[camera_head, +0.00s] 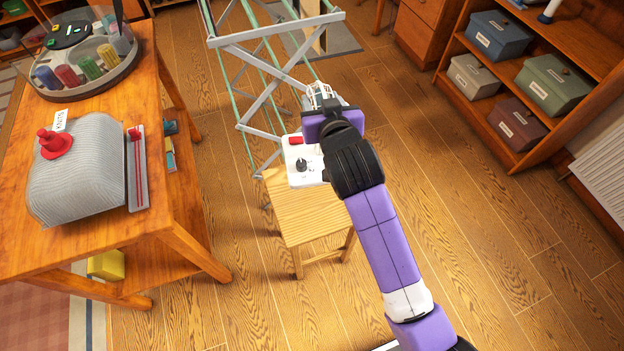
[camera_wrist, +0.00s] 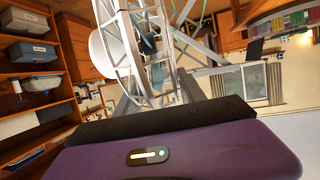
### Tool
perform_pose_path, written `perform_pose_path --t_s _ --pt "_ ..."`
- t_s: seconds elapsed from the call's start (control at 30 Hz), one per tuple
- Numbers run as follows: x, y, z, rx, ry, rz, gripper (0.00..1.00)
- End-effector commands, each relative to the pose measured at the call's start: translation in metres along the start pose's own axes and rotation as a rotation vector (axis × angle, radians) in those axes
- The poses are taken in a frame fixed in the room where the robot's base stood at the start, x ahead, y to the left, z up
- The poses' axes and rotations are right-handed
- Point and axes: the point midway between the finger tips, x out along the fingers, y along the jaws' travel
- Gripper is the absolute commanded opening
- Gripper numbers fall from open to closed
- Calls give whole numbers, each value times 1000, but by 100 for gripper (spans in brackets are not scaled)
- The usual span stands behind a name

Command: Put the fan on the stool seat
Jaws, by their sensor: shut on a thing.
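The fan shows in the head view as a white base (camera_head: 301,172) with a red switch and a black knob, mostly left of my arm. My gripper (camera_head: 325,104) is shut on the fan, and its wrist hides part of it. In the wrist view the fan's pale wire cage (camera_wrist: 134,48) fills the upper middle, beyond the purple gripper body. The wooden stool seat (camera_head: 308,214) has slats and stands on the floor. The fan's base overlaps the seat's far part in the picture; I cannot tell whether they touch.
A metal drying rack (camera_head: 262,50) stands just behind the stool. A wooden table (camera_head: 165,215) with a grey covered thing (camera_head: 82,178) is on the left. A shelf with storage boxes (camera_head: 552,84) is at the right. The floor right of the stool is clear.

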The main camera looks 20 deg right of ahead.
Motion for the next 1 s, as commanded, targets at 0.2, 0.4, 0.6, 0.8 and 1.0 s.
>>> perform_pose_path --t_s 0.2,0.4,0.6,0.8,1.0 --pt "5 0 11 0 6 0 0" --pt "18 0 48 0 4 -1 0" --pt "32 -1 85 -1 6 -2 0" --pt "46 -1 122 0 6 -1 0" --pt "54 -1 143 1 9 -2 0"
